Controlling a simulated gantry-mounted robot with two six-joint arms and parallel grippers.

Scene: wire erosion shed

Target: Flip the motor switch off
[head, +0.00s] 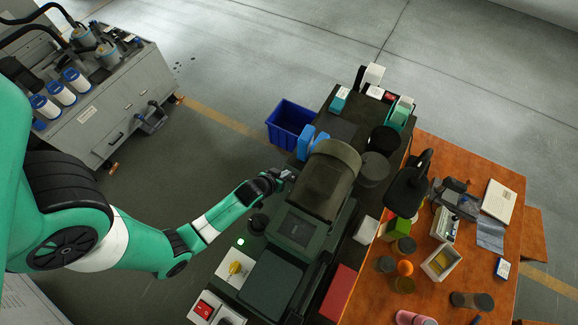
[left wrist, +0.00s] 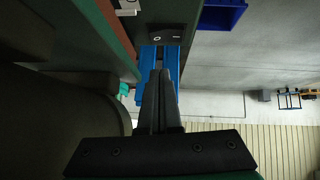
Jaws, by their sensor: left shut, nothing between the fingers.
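The motor switch (left wrist: 168,38) is a small dark rocker marked O and I, at the top of the left wrist view on the machine's side. Which side is pressed is too small to tell. My left gripper (left wrist: 157,75) is shut and empty, its fingertips pointing toward the switch with a gap that I cannot judge. In the head view my left gripper (head: 284,176) is beside the large olive-grey rounded motor housing (head: 325,180), on its left side. The switch is not visible in the head view. My right gripper is in neither view.
A blue bin (head: 290,124) stands on the floor left of the machine. Blue blocks (head: 312,143) sit near the housing. An orange-brown table (head: 455,152) with jars and boxes stands right.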

